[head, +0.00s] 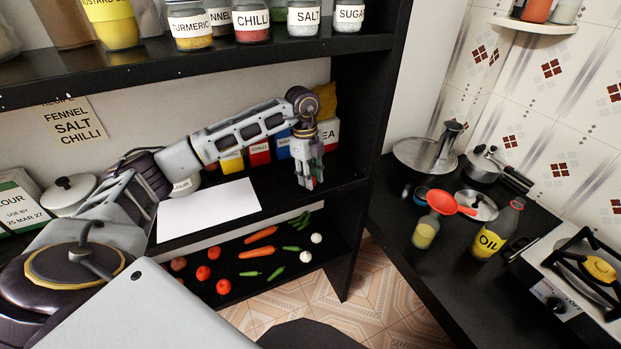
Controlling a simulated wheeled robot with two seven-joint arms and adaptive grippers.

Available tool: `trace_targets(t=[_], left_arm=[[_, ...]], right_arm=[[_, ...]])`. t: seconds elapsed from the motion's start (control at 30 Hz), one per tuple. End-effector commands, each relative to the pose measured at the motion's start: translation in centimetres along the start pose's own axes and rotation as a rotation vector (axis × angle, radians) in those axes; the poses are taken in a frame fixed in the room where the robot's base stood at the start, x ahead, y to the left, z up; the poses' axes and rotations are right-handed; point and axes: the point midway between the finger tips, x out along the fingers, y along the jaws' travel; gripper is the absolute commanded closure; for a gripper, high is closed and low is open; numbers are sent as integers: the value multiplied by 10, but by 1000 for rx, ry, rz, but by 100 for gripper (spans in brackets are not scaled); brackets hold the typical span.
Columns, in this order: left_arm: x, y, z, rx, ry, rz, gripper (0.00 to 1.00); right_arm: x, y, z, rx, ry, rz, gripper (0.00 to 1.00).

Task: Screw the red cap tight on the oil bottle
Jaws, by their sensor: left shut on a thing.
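My left gripper (312,180) is at the shelf's right end, pointing down, well left of the bottle. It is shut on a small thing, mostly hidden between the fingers. A bit of red shows at the fingertips, which looks like the red cap. My right gripper is not in view.
An orange-red funnel (452,203) sits by a small jar of yellow liquid (424,232) left of the bottle. A stove (575,265) is at the right. A black shelf upright (364,90) stands between my left gripper and the counter.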

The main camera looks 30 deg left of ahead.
Motion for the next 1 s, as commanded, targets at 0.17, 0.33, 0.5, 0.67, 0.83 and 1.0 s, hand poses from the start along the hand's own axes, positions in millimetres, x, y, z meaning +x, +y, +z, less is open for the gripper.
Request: trace_targets(t=[0.17,0.33,0.5,0.67,0.83,1.0], left_arm=[[-5,0,-3,0,0,-2,79],[-21,1,-6,1,-1,-3,79],[-43,0,-9,0,0,-4,79],[-62,1,-11,0,0,-3,79],[-66,6,-24,3,0,0,79],[-64,16,-46,4,-1,-1,79]], right_arm=[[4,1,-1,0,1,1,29],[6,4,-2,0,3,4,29],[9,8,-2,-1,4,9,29],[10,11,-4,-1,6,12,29],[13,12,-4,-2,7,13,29],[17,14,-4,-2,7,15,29]])
